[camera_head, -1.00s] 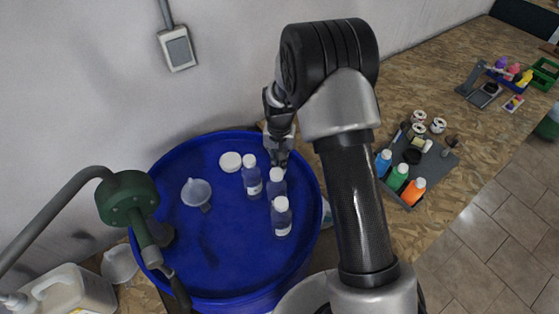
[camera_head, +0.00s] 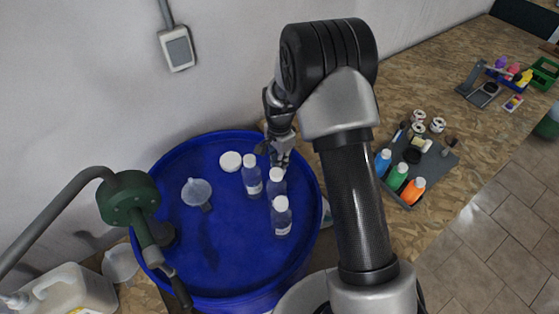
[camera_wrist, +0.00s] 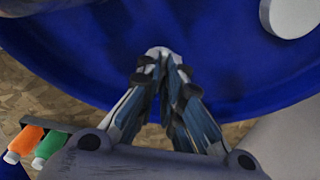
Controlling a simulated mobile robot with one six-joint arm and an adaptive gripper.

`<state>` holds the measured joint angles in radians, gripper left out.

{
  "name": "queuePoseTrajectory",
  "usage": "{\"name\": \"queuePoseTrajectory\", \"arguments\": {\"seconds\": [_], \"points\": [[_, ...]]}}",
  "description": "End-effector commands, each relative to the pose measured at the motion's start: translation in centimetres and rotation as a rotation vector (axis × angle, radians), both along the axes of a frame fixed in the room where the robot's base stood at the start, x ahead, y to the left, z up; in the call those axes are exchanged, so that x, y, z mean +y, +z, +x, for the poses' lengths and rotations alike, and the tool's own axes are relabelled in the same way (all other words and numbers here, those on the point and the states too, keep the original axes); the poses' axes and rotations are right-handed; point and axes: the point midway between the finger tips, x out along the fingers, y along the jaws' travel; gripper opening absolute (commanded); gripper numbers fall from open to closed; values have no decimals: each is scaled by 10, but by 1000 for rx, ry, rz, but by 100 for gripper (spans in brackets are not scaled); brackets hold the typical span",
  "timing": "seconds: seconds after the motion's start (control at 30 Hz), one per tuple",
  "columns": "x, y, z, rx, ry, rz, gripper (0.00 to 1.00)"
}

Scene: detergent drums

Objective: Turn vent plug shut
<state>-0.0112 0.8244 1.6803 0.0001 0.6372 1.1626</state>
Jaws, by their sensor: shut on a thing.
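The blue drum (camera_head: 215,270) stands at the left-centre of the head view, and its top also fills much of the wrist view (camera_wrist: 95,55). My gripper (camera_head: 278,163) reaches down over the drum's back right part, just behind the small bottles. In the wrist view my gripper's fingers (camera_wrist: 160,65) come together at their tips on a small pale piece (camera_wrist: 158,51), which looks like the vent plug. The fingers hide most of it, so its turn and seating cannot be told. In the head view the plug is hidden behind the fingers.
Several white-capped bottles (camera_head: 282,217) stand on the drum close to my gripper. A white disc (camera_head: 230,161) and a funnel (camera_head: 196,192) lie further left. A green pump (camera_head: 128,200) stands at the left edge. A grey tray (camera_head: 440,160) with coloured bottles is at right.

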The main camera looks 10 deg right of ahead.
Motion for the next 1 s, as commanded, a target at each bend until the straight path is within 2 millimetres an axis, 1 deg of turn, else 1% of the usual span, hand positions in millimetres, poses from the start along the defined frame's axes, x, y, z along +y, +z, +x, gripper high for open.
{"name": "queuePoseTrajectory", "arguments": {"seconds": [0.2,0.6,0.63,0.7,0.9,1.0], "points": [[0,0,0,-1,-38,0,0],[0,0,0,-1,-44,0,0],[0,0,0,-1,-44,0,9],[0,0,0,-1,-44,0,13],[0,0,0,-1,-43,0,27],[0,0,0,-1,-42,0,28]]}}
